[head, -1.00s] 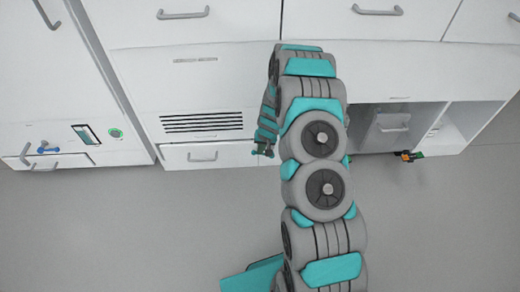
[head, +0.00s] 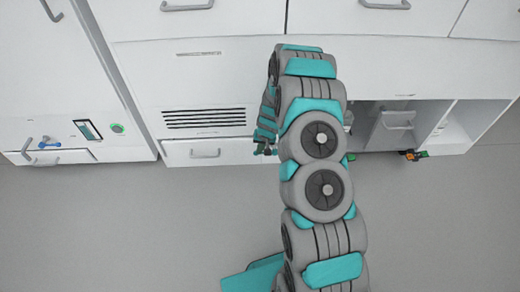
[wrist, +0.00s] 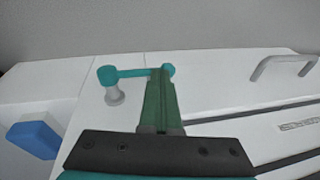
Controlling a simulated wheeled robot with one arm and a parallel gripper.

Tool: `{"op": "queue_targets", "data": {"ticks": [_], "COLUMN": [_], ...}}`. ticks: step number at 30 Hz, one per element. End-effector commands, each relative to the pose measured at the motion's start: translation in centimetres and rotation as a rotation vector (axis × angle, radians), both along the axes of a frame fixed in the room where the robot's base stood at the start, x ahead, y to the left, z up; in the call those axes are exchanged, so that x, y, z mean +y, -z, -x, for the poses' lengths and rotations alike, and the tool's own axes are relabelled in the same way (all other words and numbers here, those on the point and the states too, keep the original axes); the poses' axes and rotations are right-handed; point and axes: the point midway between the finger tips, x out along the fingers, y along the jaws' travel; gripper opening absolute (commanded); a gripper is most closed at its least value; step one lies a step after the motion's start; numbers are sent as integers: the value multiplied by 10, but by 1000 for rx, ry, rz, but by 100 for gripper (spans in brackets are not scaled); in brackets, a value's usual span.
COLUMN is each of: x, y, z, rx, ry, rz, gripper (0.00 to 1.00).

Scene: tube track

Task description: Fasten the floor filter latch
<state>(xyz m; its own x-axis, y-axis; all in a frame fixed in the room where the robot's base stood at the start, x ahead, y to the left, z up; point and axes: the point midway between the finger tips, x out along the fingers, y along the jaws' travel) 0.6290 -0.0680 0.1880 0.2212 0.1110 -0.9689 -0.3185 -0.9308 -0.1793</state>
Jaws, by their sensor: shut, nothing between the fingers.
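In the wrist view a teal latch (wrist: 140,73) sits on the white front. It is a short bar with rounded ends, and a pale grey post (wrist: 115,95) stands at its left end. My gripper (wrist: 160,76) is shut and empty, its green fingers pointing at the latch's right end. The tips overlap that end in the picture; I cannot tell whether they touch. In the head view my gripper (head: 264,149) is small and low, beside the right end of the floor-level drawer (head: 180,155). My arm crowds that spot, and the latch is not clear there.
The drawer's grey handle also shows in the wrist view (wrist: 284,66). A dark slatted vent (head: 205,118) lies above the drawer. A blue part (wrist: 35,139) shows at lower left. Another panel at far left has a blue handle (head: 49,144).

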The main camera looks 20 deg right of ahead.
Motion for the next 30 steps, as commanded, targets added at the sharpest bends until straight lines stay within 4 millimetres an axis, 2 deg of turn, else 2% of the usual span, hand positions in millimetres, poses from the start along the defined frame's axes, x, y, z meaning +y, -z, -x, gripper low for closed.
{"op": "queue_targets", "data": {"ticks": [6,10,16,30], "x": [0,1,3,30], "y": [2,-9,-49,-115], "z": [1,2,6,15], "rx": [2,2,-6,-4], "ry": [0,-1,-3,-4], "rz": [0,0,1,1], "gripper": [0,0,0,0]}}
